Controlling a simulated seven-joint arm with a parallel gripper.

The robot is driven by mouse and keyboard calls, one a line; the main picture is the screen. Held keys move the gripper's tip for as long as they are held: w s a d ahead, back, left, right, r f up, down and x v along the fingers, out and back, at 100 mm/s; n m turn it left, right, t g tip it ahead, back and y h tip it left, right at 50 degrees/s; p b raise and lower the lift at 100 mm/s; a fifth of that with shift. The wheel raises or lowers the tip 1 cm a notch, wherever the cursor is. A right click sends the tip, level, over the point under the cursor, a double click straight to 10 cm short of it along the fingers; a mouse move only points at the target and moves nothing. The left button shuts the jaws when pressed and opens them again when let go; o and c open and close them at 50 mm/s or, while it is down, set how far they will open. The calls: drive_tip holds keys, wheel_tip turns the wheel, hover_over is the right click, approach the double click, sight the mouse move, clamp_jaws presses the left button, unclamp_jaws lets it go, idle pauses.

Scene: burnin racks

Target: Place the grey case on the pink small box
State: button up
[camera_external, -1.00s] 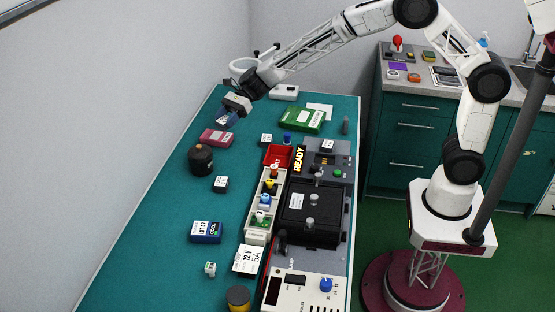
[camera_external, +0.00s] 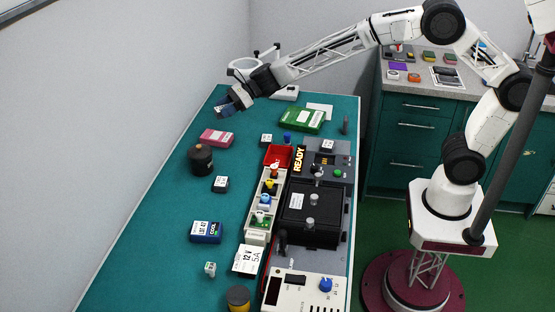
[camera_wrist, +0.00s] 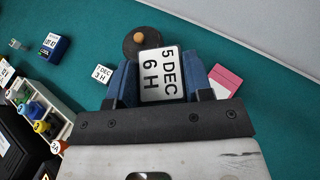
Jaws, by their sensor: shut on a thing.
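My gripper (camera_external: 226,108) is raised above the far left end of the bench, and its blue fingers also show in the wrist view (camera_wrist: 160,72). It is shut on a case (camera_wrist: 160,76) whose white label reads "5 DEC 6 H". The label covers most of its visible face, and the fingers hide its sides. The pink small box (camera_external: 216,138) lies flat on the green bench below my gripper, apart from the held case. In the wrist view the pink box (camera_wrist: 226,80) is just right of the right finger, partly hidden.
A dark round pot (camera_external: 201,160) stands close in front of the pink box. A small labelled case (camera_external: 220,184) and a blue box (camera_external: 206,232) lie nearer. A green box (camera_external: 302,120) and a red bin (camera_external: 278,155) are to the right. The wall runs along the bench's left edge.

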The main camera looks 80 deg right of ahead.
drive_tip(key=shift+s+d+r+m+t+h, duration=0.1)
drive_tip(key=shift+d+r+m+t+h, duration=0.2)
drive_tip(key=shift+d+m+t+h, duration=0.35)
drive_tip(key=shift+d+m+h, duration=0.9)
drive_tip(key=shift+m+h, duration=0.35)
drive_tip(key=shift+m, duration=0.1)
drive_tip(key=n+g+y, duration=0.3)
drive_tip(key=n+y, duration=0.2)
hover_over(218, 135)
drive_tip(key=shift+t, duration=0.25)
drive_tip(key=shift+d+f, duration=0.15)
drive_tip(key=shift+f, duration=5.65)
drive_tip(key=shift+y, duration=0.3)
drive_tip(key=shift+f, duration=0.15)
drive_tip(key=shift+f, duration=1.45)
drive_tip(key=shift+f, duration=0.2)
